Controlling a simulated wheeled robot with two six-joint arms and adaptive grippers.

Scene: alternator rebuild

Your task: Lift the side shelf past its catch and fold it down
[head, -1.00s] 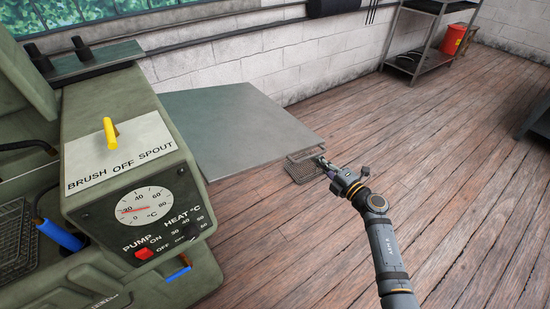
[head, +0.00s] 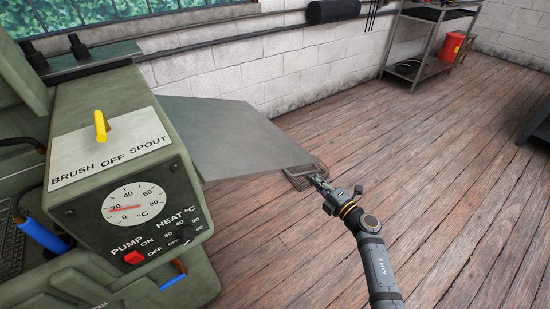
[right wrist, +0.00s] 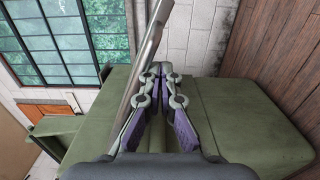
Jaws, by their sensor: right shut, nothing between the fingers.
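The side shelf (head: 225,135) is a flat grey plate on the right side of the green washer cabinet (head: 85,110). It slopes down toward its outer end. My right gripper (head: 316,179) is at the outer right corner of the shelf, just below its edge. The right wrist view shows its fingers (right wrist: 166,76) shut with nothing between them. A long grey edge (right wrist: 146,55), probably the shelf seen edge-on, runs close beside the left finger; whether they touch is unclear. The catch is hidden. My left gripper is not in view.
A small mesh piece (head: 297,181) shows beneath the shelf's outer end. The cabinet carries a yellow lever (head: 100,126) and a dial (head: 133,204). A metal rack (head: 425,45) and red bucket (head: 452,46) stand at the back. The wooden floor (head: 460,180) at right is clear.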

